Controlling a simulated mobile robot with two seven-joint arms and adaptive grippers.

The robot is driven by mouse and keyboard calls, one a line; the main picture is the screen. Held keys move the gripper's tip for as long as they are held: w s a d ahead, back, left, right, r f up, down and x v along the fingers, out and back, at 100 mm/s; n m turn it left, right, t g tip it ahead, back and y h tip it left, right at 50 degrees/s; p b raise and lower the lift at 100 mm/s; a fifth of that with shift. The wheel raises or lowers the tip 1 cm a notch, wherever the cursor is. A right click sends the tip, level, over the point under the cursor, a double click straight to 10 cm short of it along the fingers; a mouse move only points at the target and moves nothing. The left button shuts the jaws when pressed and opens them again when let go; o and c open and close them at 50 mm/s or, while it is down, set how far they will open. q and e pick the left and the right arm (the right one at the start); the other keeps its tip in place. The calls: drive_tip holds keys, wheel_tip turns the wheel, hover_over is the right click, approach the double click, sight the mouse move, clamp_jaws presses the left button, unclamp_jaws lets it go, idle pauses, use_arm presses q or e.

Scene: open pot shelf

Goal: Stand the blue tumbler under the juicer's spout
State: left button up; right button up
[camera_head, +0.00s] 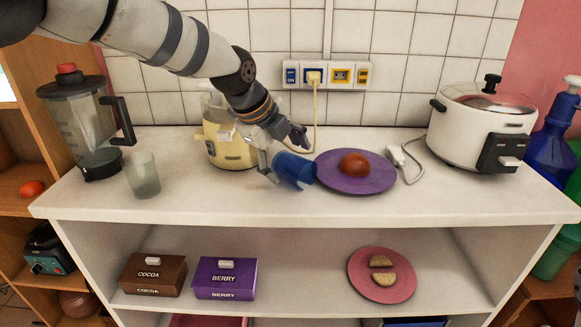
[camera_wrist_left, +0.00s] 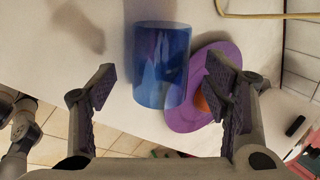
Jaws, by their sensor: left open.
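The blue tumbler (camera_head: 293,171) is at the middle of the white counter, left of the purple plate. It looks tilted in the head view; I cannot tell whether it rests on the counter. My left gripper (camera_head: 281,152) is open at the tumbler, with a finger covering part of it. In the left wrist view the tumbler (camera_wrist_left: 161,65) lies between and beyond the spread fingertips (camera_wrist_left: 164,72), with gaps on both sides. The cream juicer (camera_head: 229,150) stands left of the tumbler, partly hidden behind my left arm; its spout is not clear.
A grey-green glass (camera_head: 143,177) and a blender (camera_head: 88,135) stand at left, a white cooker (camera_head: 478,128) at right. A white plug (camera_head: 396,155) lies behind. The counter's front strip is clear.

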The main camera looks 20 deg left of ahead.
use_arm(q)
drive_tip(key=x, duration=0.2)
drive_tip(key=shift+w+f, duration=0.15)
drive_tip(key=shift+f, duration=0.2)
drive_tip(key=shift+r, duration=0.1)
drive_tip(key=shift+c, duration=1.3)
clamp_jaws()
drive_tip(key=shift+r, duration=0.1)
